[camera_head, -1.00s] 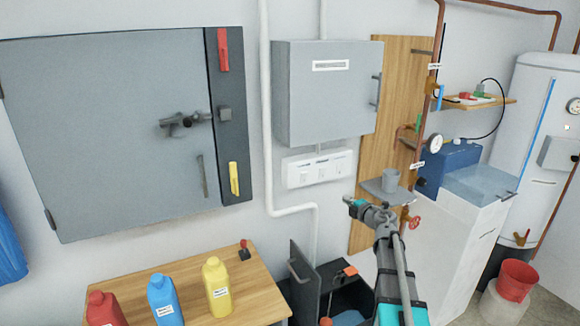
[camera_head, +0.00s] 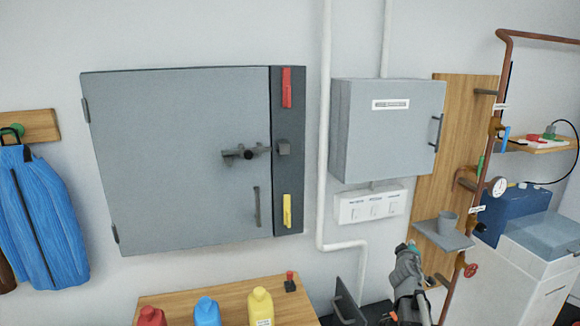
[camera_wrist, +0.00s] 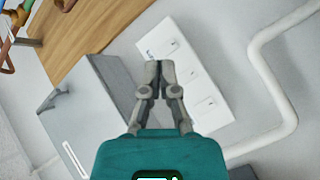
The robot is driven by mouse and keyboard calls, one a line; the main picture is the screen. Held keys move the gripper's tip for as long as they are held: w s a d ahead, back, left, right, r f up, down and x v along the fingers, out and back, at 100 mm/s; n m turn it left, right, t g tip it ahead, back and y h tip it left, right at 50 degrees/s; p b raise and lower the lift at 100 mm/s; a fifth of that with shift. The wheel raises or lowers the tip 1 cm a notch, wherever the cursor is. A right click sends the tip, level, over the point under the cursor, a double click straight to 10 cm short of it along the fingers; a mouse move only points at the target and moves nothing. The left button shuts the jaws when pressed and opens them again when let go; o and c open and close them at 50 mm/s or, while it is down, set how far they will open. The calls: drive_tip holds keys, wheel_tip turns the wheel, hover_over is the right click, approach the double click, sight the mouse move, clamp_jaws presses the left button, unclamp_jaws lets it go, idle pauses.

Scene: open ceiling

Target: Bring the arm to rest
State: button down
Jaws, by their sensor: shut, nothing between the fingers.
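My gripper (camera_wrist: 159,72) is shut and empty, with its fingertips together in the wrist view. The white switch panel (camera_wrist: 187,75) is behind the fingertips there, and the grey wall box (camera_wrist: 88,112) is to their left. In the head view my arm (camera_head: 408,280) rises from the bottom edge, right of centre. Most of the arm is out of the picture.
A large grey cabinet (camera_head: 170,160) hangs on the wall at left. Red, blue and yellow bottles (camera_head: 261,307) stand on a wooden table (camera_head: 180,297). A white pipe (camera_head: 323,130) runs down the wall. Copper pipes (camera_head: 507,80) and a blue box (camera_head: 513,208) are at right.

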drive_tip(key=s+a+f+m+g+y, duration=0.2)
drive_tip(key=s+a+f+g, duration=0.2)
drive_tip(key=s+a, duration=0.3)
drive_tip(key=s+a+f+m+g+y+p, duration=0.1)
drive_tip(key=s+a+f+m+g+y, duration=0.1)
drive_tip(key=s+a+f+g, duration=0.3)
drive_tip(key=s+a+f+m+g+y+p, duration=0.1)
drive_tip(key=s+a+f+g+y, duration=0.2)
drive_tip(key=s+a+g, duration=0.3)
drive_tip(key=s+a+f, duration=0.1)
drive_tip(key=s+a, duration=0.2)
drive_tip(key=s, duration=0.3)
drive_tip(key=shift+f+m, duration=0.3)
drive_tip(key=shift+m, duration=0.1)
